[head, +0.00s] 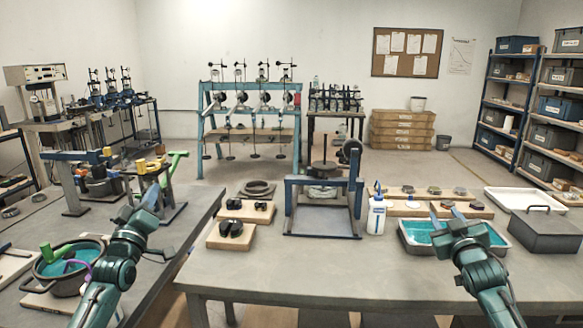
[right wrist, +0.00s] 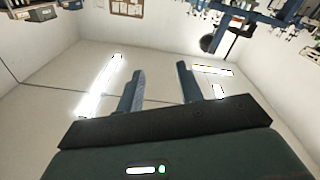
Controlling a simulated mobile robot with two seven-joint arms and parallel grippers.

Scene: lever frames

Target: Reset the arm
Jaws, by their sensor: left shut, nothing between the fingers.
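A blue lever frame (head: 357,200) stands upright on the middle of the grey table, with a dark round part at its top. Another frame with a green arm (head: 174,162) and yellow parts stands on the left bench; the green arm slants upward. I cannot tell which arm the task means. My left gripper (head: 148,196) is shut and empty, in front of the green-armed frame; its tips are partly hard to make out. My right gripper (head: 456,212) is over the blue-lined tray. In the right wrist view its fingers (right wrist: 158,86) are apart with nothing between them.
A white bottle (head: 376,216) stands beside the blue frame. A tray (head: 409,243) and a grey lidded box (head: 545,232) are at right. Wooden blocks (head: 232,240) with black parts lie left of the frame. A dark pan (head: 45,285) is at lower left. The table's front middle is clear.

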